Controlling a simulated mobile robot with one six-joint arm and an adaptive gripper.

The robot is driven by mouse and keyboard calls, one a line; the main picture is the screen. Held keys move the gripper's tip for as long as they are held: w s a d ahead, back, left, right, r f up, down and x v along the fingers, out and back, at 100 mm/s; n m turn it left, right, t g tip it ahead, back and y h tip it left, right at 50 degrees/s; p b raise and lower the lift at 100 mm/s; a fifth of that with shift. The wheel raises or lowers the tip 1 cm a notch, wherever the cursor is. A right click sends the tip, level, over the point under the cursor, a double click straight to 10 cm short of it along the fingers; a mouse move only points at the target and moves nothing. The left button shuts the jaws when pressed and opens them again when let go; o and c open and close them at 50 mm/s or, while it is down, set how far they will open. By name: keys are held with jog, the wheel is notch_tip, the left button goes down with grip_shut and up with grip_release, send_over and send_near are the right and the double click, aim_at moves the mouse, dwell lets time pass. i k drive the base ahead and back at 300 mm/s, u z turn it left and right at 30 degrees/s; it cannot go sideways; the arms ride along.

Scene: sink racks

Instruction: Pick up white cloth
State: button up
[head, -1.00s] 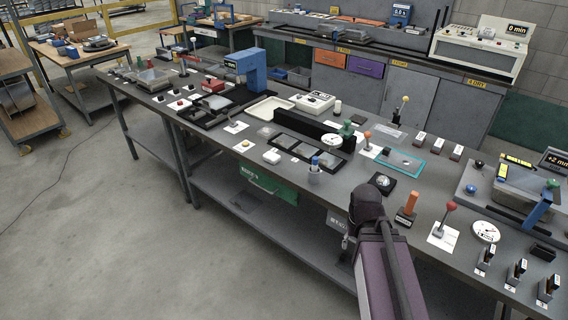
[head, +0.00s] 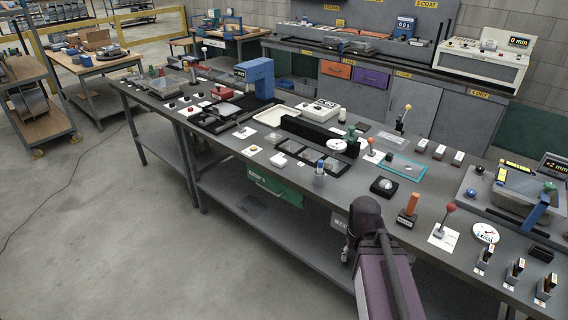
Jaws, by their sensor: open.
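A small white folded-looking piece (head: 278,159) lies near the front edge of the long grey workbench, left of centre. It may be the white cloth, but it is too small to be sure. My arm rises from the bottom of the head view, right of centre. My gripper (head: 345,255) shows small and partly hidden by the arm, beside the bench's front edge and below its top. It is open, with nothing seen in it. It is well apart from the white piece, to its right and lower in the picture.
The workbench (head: 335,207) is crowded with trays, levers and switches. A cream tray (head: 256,116) lies behind the white piece. A blue-and-white bottle-like item (head: 320,168) and a black frame stand to its right. A green bin (head: 275,188) hangs under the bench.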

aim_at(279, 162)
jog(key=u, duration=0.1)
jog(key=i, duration=0.95)
jog(key=z, duration=0.05)
